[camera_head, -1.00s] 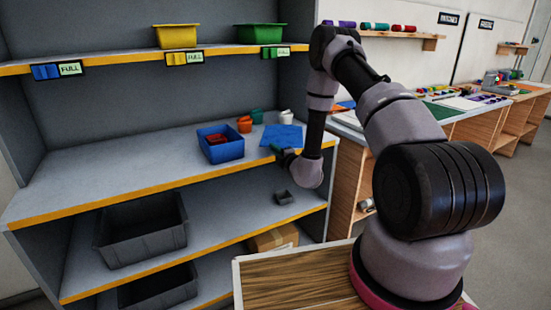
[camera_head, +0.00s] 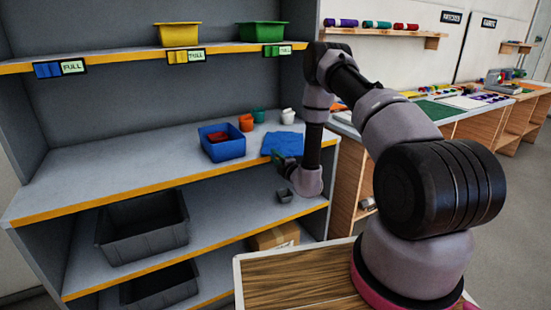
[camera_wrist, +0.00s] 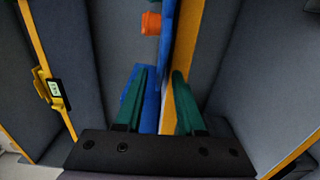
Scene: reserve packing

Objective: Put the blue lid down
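The blue lid (camera_head: 281,143) is a flat blue sheet near the right end of the middle shelf, at its front. It looks flat on the shelf or very close above it; I cannot tell which. It also shows in the wrist view (camera_wrist: 151,110), partly behind my left green finger and in the gap between the fingers. My gripper (camera_wrist: 160,95) has its two green fingers apart, with the yellow shelf edge visible between them. In the head view my gripper (camera_head: 284,163) is at the lid's front edge, partly hidden by my wrist.
A blue bin (camera_head: 222,147) with red contents stands left of the lid. An orange cup (camera_head: 246,123), a teal cup (camera_head: 259,116) and a white cup (camera_head: 288,117) stand behind. The middle shelf's left is clear.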

